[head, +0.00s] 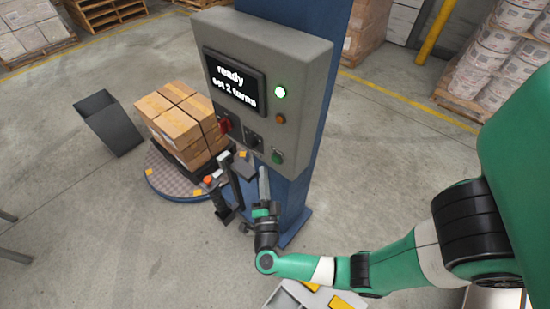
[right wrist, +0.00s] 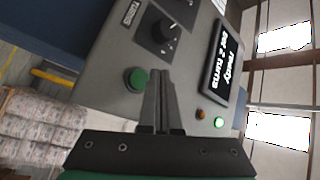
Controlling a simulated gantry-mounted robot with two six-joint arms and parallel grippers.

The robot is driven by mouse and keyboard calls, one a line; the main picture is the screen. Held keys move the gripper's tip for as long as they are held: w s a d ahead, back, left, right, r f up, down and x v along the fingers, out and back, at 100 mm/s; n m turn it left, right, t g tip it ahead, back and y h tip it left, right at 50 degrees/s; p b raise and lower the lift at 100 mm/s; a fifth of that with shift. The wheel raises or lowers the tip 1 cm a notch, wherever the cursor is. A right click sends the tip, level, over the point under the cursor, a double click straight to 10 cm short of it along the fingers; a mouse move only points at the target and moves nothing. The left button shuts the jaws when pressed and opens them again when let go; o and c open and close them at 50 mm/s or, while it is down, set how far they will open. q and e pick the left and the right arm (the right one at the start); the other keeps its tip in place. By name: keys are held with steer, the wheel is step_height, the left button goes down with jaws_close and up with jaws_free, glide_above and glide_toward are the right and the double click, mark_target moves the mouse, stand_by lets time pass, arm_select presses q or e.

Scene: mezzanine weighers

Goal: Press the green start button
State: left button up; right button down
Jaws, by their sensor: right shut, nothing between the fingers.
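The green start button (head: 277,156) is at the lower right of the grey control box's front. In the right wrist view the green button (right wrist: 136,79) stands just left of my fingers, apart from them in the picture. My right gripper (head: 263,170) is shut and empty, its fingers pointing up just below and left of the button. Its closed fingers also show in the right wrist view (right wrist: 160,76). The screen (head: 232,82) reads "ready" and "set 2 turns". My left gripper is not in view.
The box also carries a lit green lamp (head: 280,91), an orange lamp (head: 280,118), a black dial (head: 253,141) and a red switch (head: 225,123). Taped cartons (head: 180,112) stand on a round turntable (head: 160,184) at left. A blue column (head: 302,190) supports the box.

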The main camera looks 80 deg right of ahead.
mark_target(276, 160)
steer(key=shift+s+d, duration=0.25)
steer(key=shift+d, duration=0.25)
steer(key=shift+s+d, duration=0.25)
steer(key=shift+d, duration=0.25)
steer(key=shift+d, duration=0.1)
stand_by(1.2)
steer(key=shift+s+d+p, duration=0.2)
steer(key=shift+d+p, duration=0.05)
steer(key=shift+p, duration=0.1)
